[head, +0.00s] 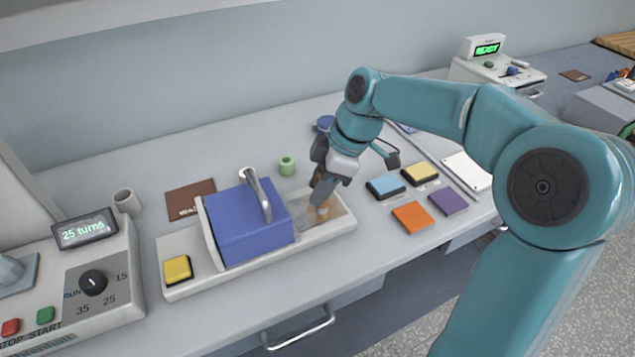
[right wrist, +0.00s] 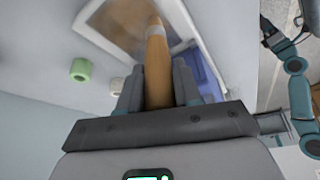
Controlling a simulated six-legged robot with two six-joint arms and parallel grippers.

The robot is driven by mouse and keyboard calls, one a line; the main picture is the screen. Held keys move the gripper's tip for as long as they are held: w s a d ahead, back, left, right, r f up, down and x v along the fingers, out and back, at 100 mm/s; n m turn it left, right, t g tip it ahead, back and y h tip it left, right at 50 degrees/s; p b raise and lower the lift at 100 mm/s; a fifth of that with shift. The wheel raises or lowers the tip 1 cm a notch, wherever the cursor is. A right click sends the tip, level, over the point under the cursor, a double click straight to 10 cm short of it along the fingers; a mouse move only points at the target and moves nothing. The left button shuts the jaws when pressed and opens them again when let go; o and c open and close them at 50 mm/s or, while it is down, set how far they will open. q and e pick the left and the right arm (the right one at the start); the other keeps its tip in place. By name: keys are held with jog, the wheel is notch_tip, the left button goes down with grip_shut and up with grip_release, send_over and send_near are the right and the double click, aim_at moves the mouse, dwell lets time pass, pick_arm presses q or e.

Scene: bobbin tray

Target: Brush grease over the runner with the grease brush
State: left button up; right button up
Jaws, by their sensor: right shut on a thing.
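My right gripper (head: 321,196) is shut on the grease brush (head: 323,210) and holds it down over the right end of a long pale tray (head: 337,231). In the right wrist view the brush's wooden handle (right wrist: 157,75) lies between the fingers. Its far end reaches over a brownish recess (right wrist: 118,25) in the tray, which may be the runner. I cannot tell whether the bristles touch it. A blue block (head: 240,225) with a metal handle sits on the tray just left of the brush. In the right wrist view an arm (right wrist: 298,90) with a dark gripper (right wrist: 272,32), likely my left, shows at right.
A green bobbin (head: 287,166) stands behind the tray. A yellow pad (head: 177,269) lies on its left end. Coloured pads, including an orange one (head: 413,217), lie to the right. A winding machine (head: 105,280) stands at left and a cup (head: 127,201) behind it.

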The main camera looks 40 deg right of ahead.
aim_at(317, 172)
notch_tip(317, 172, up, 5)
jog(key=p, duration=0.3)
jog(key=shift+f+p, duration=0.2)
jog(key=shift+p, duration=0.1)
